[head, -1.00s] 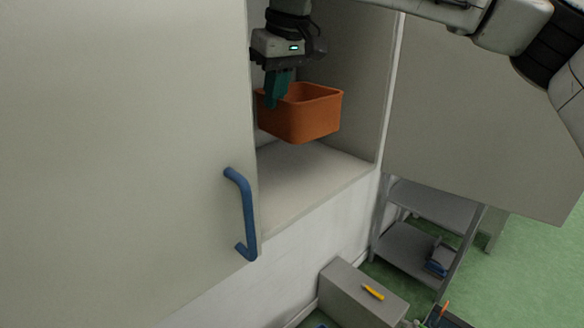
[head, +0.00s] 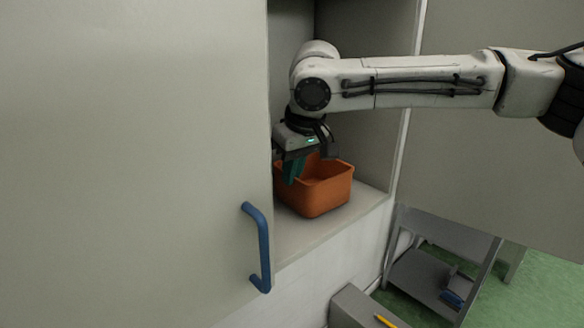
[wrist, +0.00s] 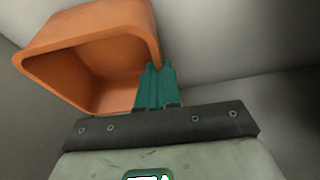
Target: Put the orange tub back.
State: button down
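The orange tub (head: 325,197) is inside the open cabinet, upright and low over the pale cabinet floor (head: 350,213). It looks to be resting on that floor, though a thin gap cannot be ruled out. My gripper (head: 292,180) reaches down at the tub's left side, its teal fingers at the wall. In the wrist view the fingers (wrist: 156,72) are close together at the rim of the tub (wrist: 95,38), with the wall between them. The tub's inside looks empty where it shows. Part of its left end is hidden by my gripper.
A large cabinet door (head: 130,150) with a blue handle (head: 259,248) covers the left. Another grey panel (head: 480,150) stands to the right. Below right are a grey shelf rack (head: 435,228) and a grey box (head: 352,308) with a yellow tool (head: 385,320).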

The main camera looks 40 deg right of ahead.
jog(key=shift+f, duration=0.3)
jog(key=c, duration=1.3)
grip_release()
jog(key=shift+c, duration=0.2)
jog(key=shift+b, duration=0.4)
jog(key=shift+r, duration=0.3)
jog(key=b+v, duration=0.1)
jog(key=v, duration=0.9)
jog(key=shift+s+a, duration=0.2)
jog(key=shift+s, duration=0.05)
jog(key=shift+r, duration=0.1)
